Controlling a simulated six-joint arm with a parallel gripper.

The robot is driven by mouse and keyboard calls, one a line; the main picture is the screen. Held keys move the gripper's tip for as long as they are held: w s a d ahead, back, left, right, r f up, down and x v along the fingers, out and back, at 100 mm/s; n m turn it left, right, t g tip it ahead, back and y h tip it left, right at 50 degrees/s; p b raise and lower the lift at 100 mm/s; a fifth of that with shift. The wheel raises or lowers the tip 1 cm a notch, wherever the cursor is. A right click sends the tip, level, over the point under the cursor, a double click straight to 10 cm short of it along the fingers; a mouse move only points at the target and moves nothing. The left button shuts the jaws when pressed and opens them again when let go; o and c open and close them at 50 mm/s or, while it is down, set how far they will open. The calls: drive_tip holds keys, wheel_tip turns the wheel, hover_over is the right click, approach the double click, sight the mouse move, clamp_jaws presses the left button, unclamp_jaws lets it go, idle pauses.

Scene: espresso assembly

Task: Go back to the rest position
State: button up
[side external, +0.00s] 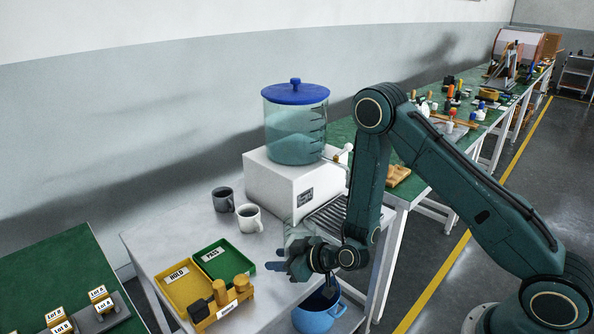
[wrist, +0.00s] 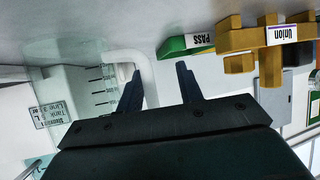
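My gripper (side external: 277,266) is at the front right part of the white table, right of the green PASS tray (side external: 228,254) and in front of the white dispenser base (side external: 272,188). It points left in the side view. In the wrist view its two dark fingers (wrist: 159,86) stand apart with no object gripped between them.
A white mug (side external: 249,218) and a grey mug (side external: 223,200) stand left of the dispenser. A yellow HOLD tray (side external: 187,289) and a wooden-coloured holder (side external: 222,305) are at the front. A blue pot (side external: 319,318) is below my gripper.

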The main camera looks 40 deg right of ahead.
drive_tip(key=shift+s+d+r+g, duration=0.15)
drive_tip(key=shift+s+g, duration=0.15)
drive_tip(key=shift+g, duration=0.3)
drive_tip(key=s+d+r+n, duration=0.1)
drive_tip(key=n, duration=0.2)
drive_tip(key=s+d+r+n+g+h, duration=0.1)
drive_tip(key=s+n, duration=0.1)
drive_tip(key=n, duration=0.1)
drive_tip(key=s+d+r+n+g+h, duration=0.1)
drive_tip(key=s+n, duration=0.1)
drive_tip(key=n, duration=0.1)
drive_tip(key=shift+r, duration=0.3)
drive_tip(key=s+d+r+m+g+h, duration=0.1)
drive_tip(key=s+d+r+m, duration=0.1)
drive_tip(key=s+r, duration=0.5)
drive_tip(key=s+d+r+m+g, duration=0.1)
drive_tip(key=s+d+r+m, duration=0.15)
drive_tip(key=r, duration=0.85)
drive_tip(key=s+r+m, duration=0.4)
drive_tip(key=s, duration=0.4)
drive_tip(key=s+r+m+g, duration=0.1)
drive_tip(key=s+r+m, duration=0.3)
drive_tip(key=s, duration=0.4)
drive_tip(key=shift+d+r, duration=0.2)
drive_tip(key=shift+d, duration=0.1)
